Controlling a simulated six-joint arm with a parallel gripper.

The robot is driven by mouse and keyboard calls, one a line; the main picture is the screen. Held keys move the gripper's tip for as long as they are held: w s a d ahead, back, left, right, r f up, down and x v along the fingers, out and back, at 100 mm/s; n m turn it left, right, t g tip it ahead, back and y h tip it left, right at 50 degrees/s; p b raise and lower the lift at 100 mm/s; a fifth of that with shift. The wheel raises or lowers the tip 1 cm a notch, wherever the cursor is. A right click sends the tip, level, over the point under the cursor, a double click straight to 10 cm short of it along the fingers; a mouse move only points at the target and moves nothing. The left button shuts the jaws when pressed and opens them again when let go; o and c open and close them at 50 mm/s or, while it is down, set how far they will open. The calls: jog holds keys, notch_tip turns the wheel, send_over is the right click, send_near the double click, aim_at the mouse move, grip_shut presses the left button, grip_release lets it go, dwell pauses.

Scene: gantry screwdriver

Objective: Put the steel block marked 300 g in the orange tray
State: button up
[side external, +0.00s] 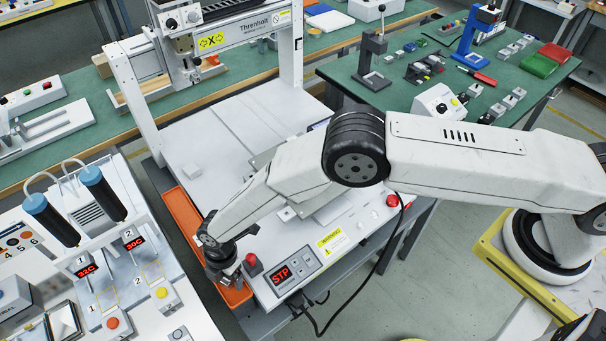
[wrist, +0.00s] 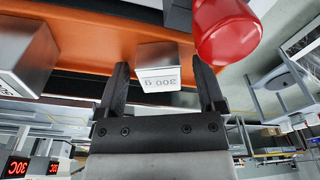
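The steel block marked 300 g (wrist: 160,68) shows between my fingers in the wrist view, its label upside down, with a gap on both sides. The orange tray (wrist: 85,35) lies directly behind it in that view. Whether the block rests on the tray floor or is just above it I cannot tell. In the side view my gripper (side external: 228,279) points down at the near end of the long orange tray (side external: 184,222) and hides most of the block there. In the wrist view my gripper (wrist: 163,85) is open, its two dark fingers apart.
A red mushroom button (side external: 252,262) stands close to the right of my gripper, and looms large in the wrist view (wrist: 225,30). A control panel reading STP (side external: 285,272) is beside it. Left of the tray is a bench with button boxes (side external: 115,323).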

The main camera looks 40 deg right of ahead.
jog(key=shift+r, duration=0.1)
notch_tip(320, 180, up, 12)
jog(key=d, duration=0.1)
jog(key=shift+w+d, duration=0.2)
jog(key=shift+w, duration=0.1)
dwell(0.6)
dwell(0.4)
jog(key=d+r+m+t, duration=0.1)
jog(key=d+r+m, duration=0.3)
jog(key=d, duration=0.3)
jog(key=w+d+r+m, duration=0.1)
jog(key=d+r+m, duration=0.2)
jog(key=d, duration=0.3)
jog(key=d+r+m+t, duration=0.1)
jog(key=d+r+m, duration=0.3)
jog(key=d, duration=0.3)
jog(key=s+d+r+m, duration=0.2)
jog(key=s+d+m, duration=0.3)
jog(key=d, duration=0.3)
jog(key=s+d+r+m+t+h, duration=0.1)
jog(key=s+d+r+m, duration=0.2)
jog(key=s+d+m, duration=0.3)
jog(key=s+d, duration=0.2)
jog(key=d, duration=0.1)
jog(key=shift+s+d+r+m, duration=0.15)
jog(key=shift+s+d+m, duration=0.05)
jog(key=shift+s+m, duration=0.1)
